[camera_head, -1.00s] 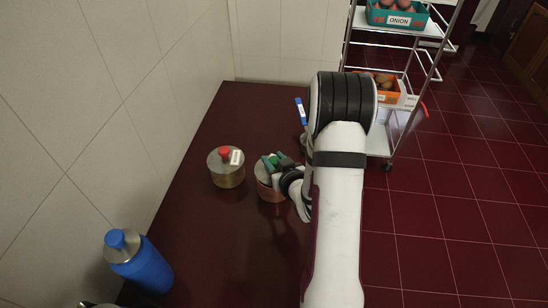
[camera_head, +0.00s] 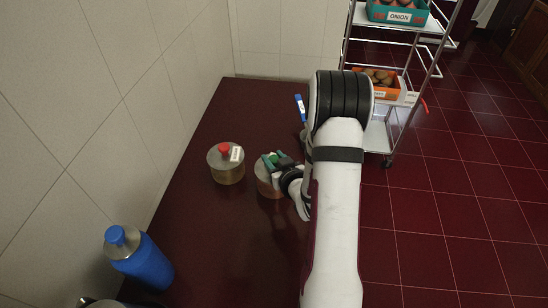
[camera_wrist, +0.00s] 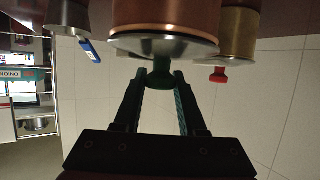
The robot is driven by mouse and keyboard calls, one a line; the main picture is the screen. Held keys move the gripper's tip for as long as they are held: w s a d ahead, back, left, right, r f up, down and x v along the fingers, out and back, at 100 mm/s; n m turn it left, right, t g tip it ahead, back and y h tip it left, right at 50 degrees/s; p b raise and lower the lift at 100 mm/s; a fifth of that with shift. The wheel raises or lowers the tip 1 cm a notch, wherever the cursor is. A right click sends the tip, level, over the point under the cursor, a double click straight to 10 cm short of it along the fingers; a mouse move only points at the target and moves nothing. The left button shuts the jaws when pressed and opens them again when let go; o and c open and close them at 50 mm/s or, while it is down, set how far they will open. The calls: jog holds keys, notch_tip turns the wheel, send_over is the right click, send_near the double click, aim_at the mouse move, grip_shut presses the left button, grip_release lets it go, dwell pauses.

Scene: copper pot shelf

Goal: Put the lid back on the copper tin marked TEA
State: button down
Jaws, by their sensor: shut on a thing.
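A copper tin (camera_head: 264,187) stands on the dark table under my gripper; it also fills the top of the wrist view (camera_wrist: 165,18), where the picture is upside down. Its silver lid (camera_wrist: 150,46) lies at the tin's mouth, close against the rim; I cannot tell whether it is fully seated. My gripper (camera_wrist: 160,86) is shut on the lid's green knob (camera_wrist: 161,70). In the head view my gripper (camera_head: 276,161) is over the tin and hides part of the lid. No TEA marking is readable on this tin.
A brass tin (camera_head: 227,172) with a red knob and a white label stands close on the left. A blue bottle (camera_head: 146,265) is at front left. A blue-tagged object (camera_head: 300,107) lies behind. A metal cart (camera_head: 385,138) with crates stands beyond the table.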

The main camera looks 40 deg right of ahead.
jog(key=shift+f, duration=0.1)
jog(key=shift+c, duration=2)
grip_release()
jog(key=shift+r, duration=3.45)
